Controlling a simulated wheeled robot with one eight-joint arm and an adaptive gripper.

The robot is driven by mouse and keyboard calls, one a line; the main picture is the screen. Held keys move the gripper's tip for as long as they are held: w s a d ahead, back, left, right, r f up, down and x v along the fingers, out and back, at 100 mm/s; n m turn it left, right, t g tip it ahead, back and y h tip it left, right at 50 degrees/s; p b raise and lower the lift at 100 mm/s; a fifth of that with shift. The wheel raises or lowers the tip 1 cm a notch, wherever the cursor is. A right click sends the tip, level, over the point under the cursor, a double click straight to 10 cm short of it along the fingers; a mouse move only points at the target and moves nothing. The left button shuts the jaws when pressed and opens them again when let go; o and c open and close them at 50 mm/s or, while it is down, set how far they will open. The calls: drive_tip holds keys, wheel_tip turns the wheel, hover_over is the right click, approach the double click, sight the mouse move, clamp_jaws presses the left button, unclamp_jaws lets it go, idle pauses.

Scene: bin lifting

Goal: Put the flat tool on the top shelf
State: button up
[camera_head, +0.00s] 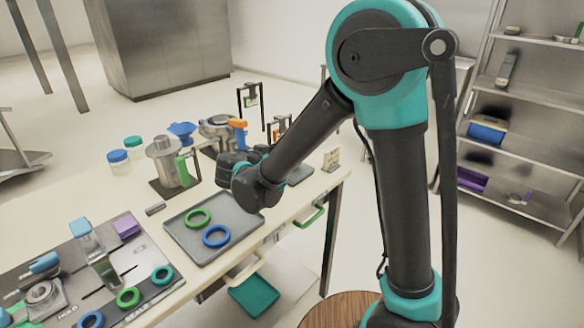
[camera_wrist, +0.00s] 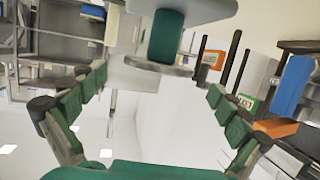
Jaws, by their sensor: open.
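I cannot tell for certain which thing is the flat tool. A flat grey piece (camera_head: 299,175) lies near the table's right edge, partly hidden by my arm. My gripper (camera_wrist: 157,82) is open, its green-padded fingers wide apart in the wrist view. A grey slab with a green part (camera_wrist: 168,38) shows beyond the fingers at the top; I cannot tell what it is, and nothing is seen gripped. In the head view my arm's end is over the table and the fingers are unclear. The top shelf (camera_head: 545,40) of the metal rack stands at the right.
The table holds a grey tray (camera_head: 183,235) with a green and a blue ring, a metal pot (camera_head: 165,160), jars, and an orange clamp (camera_head: 238,126). Lower rack shelves hold a blue bin (camera_head: 487,131) and a purple bin (camera_head: 470,180). Floor is clear between table and rack.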

drive_tip(key=shift+x, duration=3)
drive_tip(key=shift+r, duration=0.2)
drive_tip(key=c, duration=1.7)
